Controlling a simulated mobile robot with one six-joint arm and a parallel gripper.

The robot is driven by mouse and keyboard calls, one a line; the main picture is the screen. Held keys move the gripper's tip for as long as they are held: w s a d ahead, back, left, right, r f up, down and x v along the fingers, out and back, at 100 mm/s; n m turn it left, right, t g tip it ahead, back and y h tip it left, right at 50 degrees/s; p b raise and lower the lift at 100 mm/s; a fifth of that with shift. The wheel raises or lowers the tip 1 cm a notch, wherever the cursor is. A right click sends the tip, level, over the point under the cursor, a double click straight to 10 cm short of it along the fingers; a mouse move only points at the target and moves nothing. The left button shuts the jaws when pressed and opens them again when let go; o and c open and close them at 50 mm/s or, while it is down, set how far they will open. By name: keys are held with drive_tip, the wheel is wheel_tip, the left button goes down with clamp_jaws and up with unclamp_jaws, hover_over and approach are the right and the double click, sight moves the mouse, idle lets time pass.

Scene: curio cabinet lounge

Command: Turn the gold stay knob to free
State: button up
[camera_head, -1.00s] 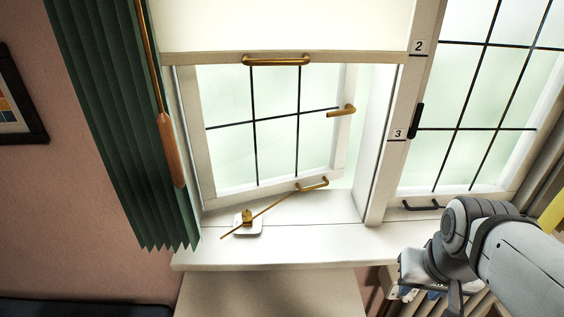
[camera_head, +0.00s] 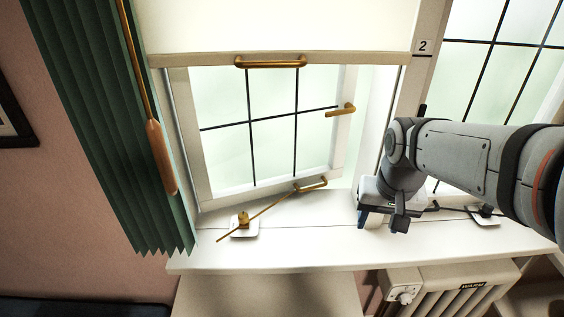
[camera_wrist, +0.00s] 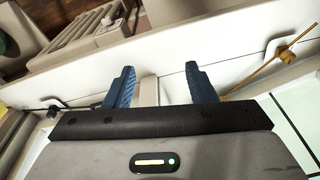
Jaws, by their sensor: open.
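The gold stay knob (camera_head: 243,219) stands on a small white plate (camera_head: 246,231) on the window sill, left of centre in the head view. A thin gold stay rod (camera_head: 268,208) runs through or beside it, up to a gold handle (camera_head: 311,184) at the bottom of the open window sash. In the wrist view the knob (camera_wrist: 287,56) is at the upper right, with its rod. My gripper (camera_wrist: 161,88) is open and empty over the sill, with two blue fingers apart. In the head view it is right of the knob, clear of it.
A white blind with a gold bar (camera_head: 270,62) hangs above the window. A green curtain (camera_head: 105,110) with a wooden-handled wand (camera_head: 160,155) is at the left. A dark stay (camera_head: 486,211) lies at the right, above a radiator (camera_head: 450,290). The sill between gripper and knob is clear.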

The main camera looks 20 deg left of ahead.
drive_tip(key=w+a, duration=0.6)
drive_tip(key=a, duration=0.3)
drive_tip(key=n+g+p, duration=0.2)
drive_tip(key=p, duration=0.1)
hover_over(243, 215)
drive_tip(key=f, duration=0.8)
drive_tip(key=shift+w+d, duration=0.15)
drive_tip(key=shift+d, duration=0.1)
drive_tip(key=shift+a+f, duration=0.25)
drive_tip(key=shift+f, duration=0.05)
wheel_tip(243, 215, down, 8)
drive_tip(key=shift+r+p, duration=0.25)
drive_tip(key=shift+p, duration=0.25)
drive_tip(key=shift+c, duration=0.4)
